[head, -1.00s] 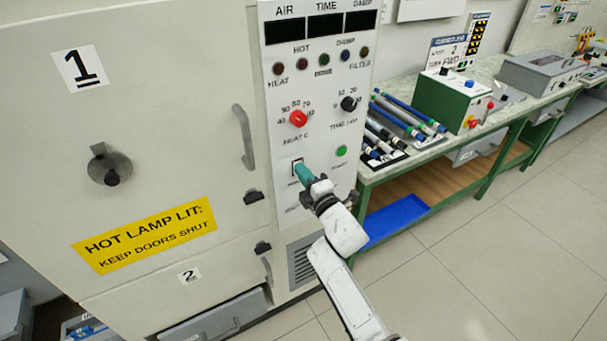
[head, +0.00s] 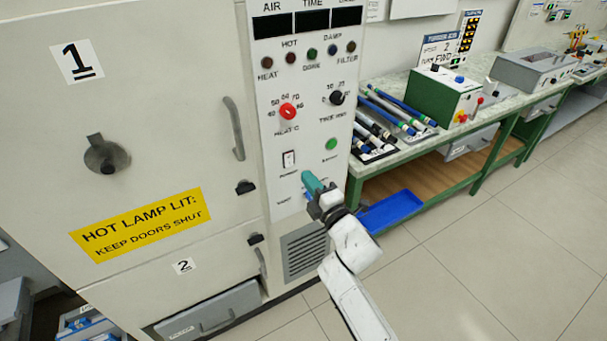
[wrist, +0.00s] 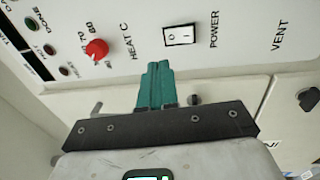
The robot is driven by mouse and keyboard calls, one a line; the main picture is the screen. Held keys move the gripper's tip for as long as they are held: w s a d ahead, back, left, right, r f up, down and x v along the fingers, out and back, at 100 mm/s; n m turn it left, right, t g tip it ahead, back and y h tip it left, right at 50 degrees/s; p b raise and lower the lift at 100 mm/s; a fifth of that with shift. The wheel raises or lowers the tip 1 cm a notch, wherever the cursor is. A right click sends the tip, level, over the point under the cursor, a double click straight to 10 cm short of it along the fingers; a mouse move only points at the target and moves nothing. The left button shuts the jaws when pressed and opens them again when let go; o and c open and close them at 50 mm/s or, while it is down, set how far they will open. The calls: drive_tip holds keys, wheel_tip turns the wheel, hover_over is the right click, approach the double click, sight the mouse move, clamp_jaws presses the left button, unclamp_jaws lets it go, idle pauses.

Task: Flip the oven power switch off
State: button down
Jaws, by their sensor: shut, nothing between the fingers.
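The oven's white control panel (head: 318,80) fills the right part of the oven front. The power switch (head: 288,160) is a white rocker in a dark frame, below the red heat knob (head: 287,112). In the wrist view the switch (wrist: 180,35) is in plain sight beside the word POWER, with a mark on its rocker. I cannot tell for sure which way it is set. My gripper (head: 310,182), with teal fingers, is shut and empty. It is below and right of the switch in the head view, apart from it. The shut fingertips (wrist: 156,66) also show in the wrist view.
A green indicator or button (head: 331,144) sits right of the switch. Oven doors with handles (head: 234,128) are on the left. A green-framed bench (head: 420,150) with rods and a green box (head: 446,94) stands right. The floor in front is clear.

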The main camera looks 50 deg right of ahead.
drive_tip(key=shift+r+v, duration=0.2)
drive_tip(key=shift+v, duration=0.65)
drive_tip(key=shift+r+v, duration=0.2)
drive_tip(key=shift+v, duration=0.65)
drive_tip(key=shift+r+v, duration=0.2)
drive_tip(key=shift+v, duration=0.65)
drive_tip(key=s+a+f+m+g, duration=0.3)
drive_tip(key=s+f+m+g, duration=0.7)
drive_tip(key=s+f+m, duration=0.15)
drive_tip(key=s+a+f+m+g+y, duration=0.2)
drive_tip(key=s+a+g, duration=0.1)
drive_tip(key=s+a, duration=0.2)
drive_tip(key=s+a+f+m+g+y, duration=0.2)
drive_tip(key=s+a, duration=0.4)
drive_tip(key=s, duration=0.3)
drive_tip(key=g+y, duration=0.1)
drive_tip(key=g, duration=0.1)
drive_tip(key=shift+g, duration=0.3)
